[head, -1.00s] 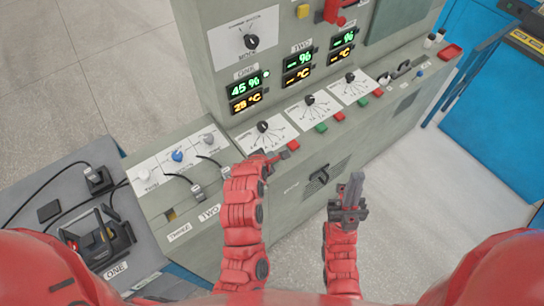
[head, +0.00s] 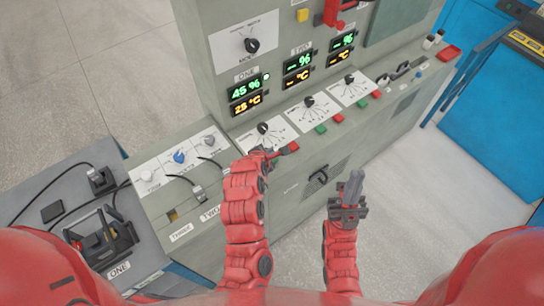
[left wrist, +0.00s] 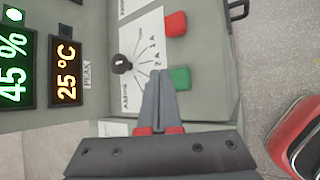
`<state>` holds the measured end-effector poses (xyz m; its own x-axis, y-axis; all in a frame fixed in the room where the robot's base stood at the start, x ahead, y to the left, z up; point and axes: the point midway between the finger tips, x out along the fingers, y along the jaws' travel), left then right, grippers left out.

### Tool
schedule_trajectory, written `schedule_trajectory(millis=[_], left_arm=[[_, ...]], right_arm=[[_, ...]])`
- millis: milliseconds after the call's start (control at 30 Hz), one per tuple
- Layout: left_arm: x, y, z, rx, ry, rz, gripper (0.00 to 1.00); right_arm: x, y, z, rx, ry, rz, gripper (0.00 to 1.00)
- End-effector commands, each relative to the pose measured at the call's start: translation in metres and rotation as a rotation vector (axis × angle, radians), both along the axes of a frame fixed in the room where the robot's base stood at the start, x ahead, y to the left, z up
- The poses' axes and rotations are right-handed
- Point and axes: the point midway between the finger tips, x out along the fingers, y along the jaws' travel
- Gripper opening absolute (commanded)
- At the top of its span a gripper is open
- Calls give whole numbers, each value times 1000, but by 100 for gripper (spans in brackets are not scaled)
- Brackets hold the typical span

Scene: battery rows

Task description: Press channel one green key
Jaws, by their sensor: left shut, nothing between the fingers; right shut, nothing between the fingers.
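Channel one's green key (left wrist: 180,78) sits on the sloped panel beside its red key (left wrist: 175,23) and the black amps knob (left wrist: 121,64). In the head view, the red key (head: 292,146) shows just right of my left gripper (head: 263,154), which covers the green key. In the left wrist view, my left gripper (left wrist: 158,80) is shut and empty, its tips close beside the green key. I cannot tell if they touch. Channel one's displays (head: 245,98) read 45 % and 25 °C. My right gripper (head: 349,188) is shut and empty, off the panel's front.
Channel two's green key (head: 321,129) and red key (head: 338,118) lie further right along the slope. The lower left panel has several knobs (head: 179,156) and cables. A black clamp unit (head: 104,240) stands at far left. Open floor (head: 420,200) lies at right.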

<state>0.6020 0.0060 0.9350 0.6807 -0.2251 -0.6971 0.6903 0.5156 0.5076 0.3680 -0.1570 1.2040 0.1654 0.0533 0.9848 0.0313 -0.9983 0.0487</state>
Motion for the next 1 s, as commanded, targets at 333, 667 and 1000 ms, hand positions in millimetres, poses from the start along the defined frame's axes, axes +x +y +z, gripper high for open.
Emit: schedule_trajectory(millis=[333,667,1000], left_arm=[[0,0,37,-2,-2,0,0],[0,0,37,0,0,0,0],[0,0,37,-1,0,1,0]], right_arm=[[0,0,25,0,0,0,0],[0,0,25,0,0,0,0],[0,0,24,0,0,0,0]])
